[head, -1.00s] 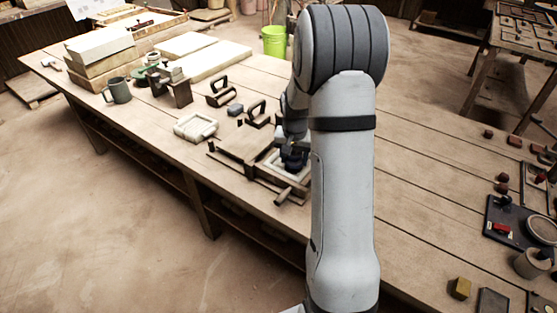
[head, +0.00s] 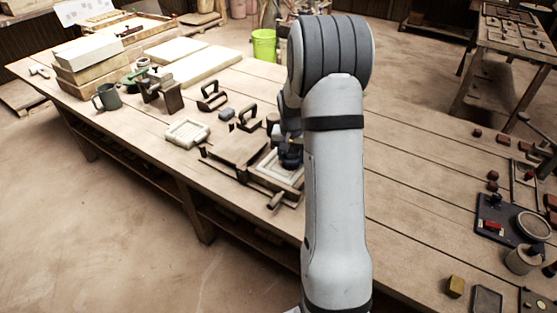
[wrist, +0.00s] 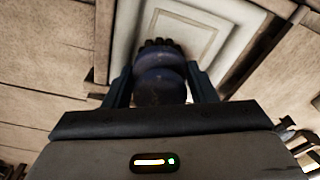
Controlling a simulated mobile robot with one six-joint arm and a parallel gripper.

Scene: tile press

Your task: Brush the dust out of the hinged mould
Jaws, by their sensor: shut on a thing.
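The hinged mould lies open on the workbench in the head view, with its wooden lid (head: 238,148) folded to the left and its pale, framed cavity (head: 280,168) to the right. The cavity also fills the top middle of the wrist view (wrist: 205,40). My gripper (wrist: 162,85) is shut on a dark blue, rounded brush (wrist: 160,88), whose dark bristle end points at the cavity's near edge. I cannot tell whether the bristles touch it. In the head view my gripper (head: 290,155) is over the cavity, partly hidden by my arm.
A pale square frame (head: 187,133) and two handled wooden tools (head: 212,97) lie beyond the mould. A grey mug (head: 107,97) and stacked blocks (head: 90,62) stand at far left. Dark trays and small blocks (head: 500,220) lie at right. The bench between has free room.

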